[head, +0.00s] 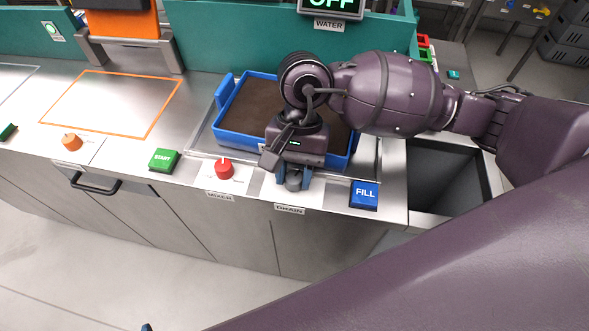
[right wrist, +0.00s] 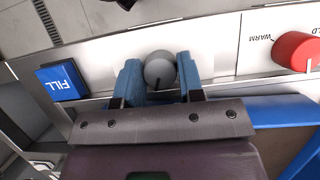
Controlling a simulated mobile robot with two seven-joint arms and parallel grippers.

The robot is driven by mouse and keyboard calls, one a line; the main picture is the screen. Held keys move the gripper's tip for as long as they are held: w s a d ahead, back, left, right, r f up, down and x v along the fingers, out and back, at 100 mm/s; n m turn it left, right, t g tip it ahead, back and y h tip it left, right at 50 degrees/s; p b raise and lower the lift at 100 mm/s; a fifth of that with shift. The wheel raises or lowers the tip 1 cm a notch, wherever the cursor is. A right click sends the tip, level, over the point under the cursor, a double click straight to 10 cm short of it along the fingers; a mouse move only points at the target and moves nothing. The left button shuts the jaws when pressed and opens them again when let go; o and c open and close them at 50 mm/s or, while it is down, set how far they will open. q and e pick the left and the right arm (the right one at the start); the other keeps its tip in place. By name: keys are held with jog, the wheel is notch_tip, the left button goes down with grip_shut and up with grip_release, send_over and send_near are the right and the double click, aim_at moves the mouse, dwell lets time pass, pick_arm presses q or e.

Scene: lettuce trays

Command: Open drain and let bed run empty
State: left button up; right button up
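The grey drain knob (head: 294,181) sits on the front of the steel counter, above the DRAIN label (head: 289,209). My right gripper (head: 294,178) points down over it, and its blue fingers stand on both sides of the knob. In the right wrist view the round knob (right wrist: 160,70) lies between the fingertips (right wrist: 160,78), which appear to touch it. The blue tray (head: 225,133) with brown contents sits in the bed behind, partly hidden by my right arm. A small blue tip at the bottom edge may be my left gripper (head: 147,327).
The blue FILL button (head: 364,195) is right of the knob. The red mixer knob (head: 224,168) and green START button (head: 163,160) are left. An open dark bin (head: 450,180) is at right. The WATER display (head: 330,7) reads OFF.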

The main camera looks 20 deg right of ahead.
jog(key=shift+c, duration=0.6)
jog(key=shift+m+t, duration=0.3)
jog(key=shift+m, duration=0.4)
jog(key=o, duration=0.9)
jog(key=v, duration=0.5)
jog(key=p+v, duration=0.1)
jog(key=v, duration=0.5)
jog(key=shift+d+f, duration=0.1)
jog(key=shift+d, duration=0.15)
